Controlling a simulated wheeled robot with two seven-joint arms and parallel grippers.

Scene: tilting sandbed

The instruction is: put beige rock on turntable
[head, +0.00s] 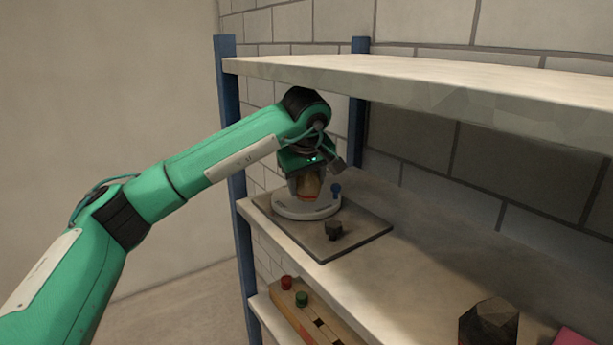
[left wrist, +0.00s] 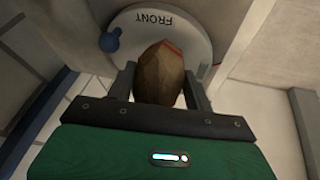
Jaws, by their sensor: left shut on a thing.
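The beige rock (head: 309,186) is between the fingers of my left gripper (head: 306,190), which is shut on it. In the left wrist view the rock (left wrist: 159,74) shows upright between the two fingers (left wrist: 162,88). The turntable is a pale round disc (head: 298,209) on a dark square plate, on the middle shelf. The rock is over the disc, low down; I cannot tell whether it touches it. The disc also shows in the left wrist view (left wrist: 190,22), marked FRONT. My right gripper is not in view.
A blue knob (head: 336,189) stands at the disc's edge. A dark faceted rock (head: 488,323) lies at the shelf's near right. The upper shelf (head: 430,85) is close above my arm. A wooden box (head: 318,318) with coloured knobs is below.

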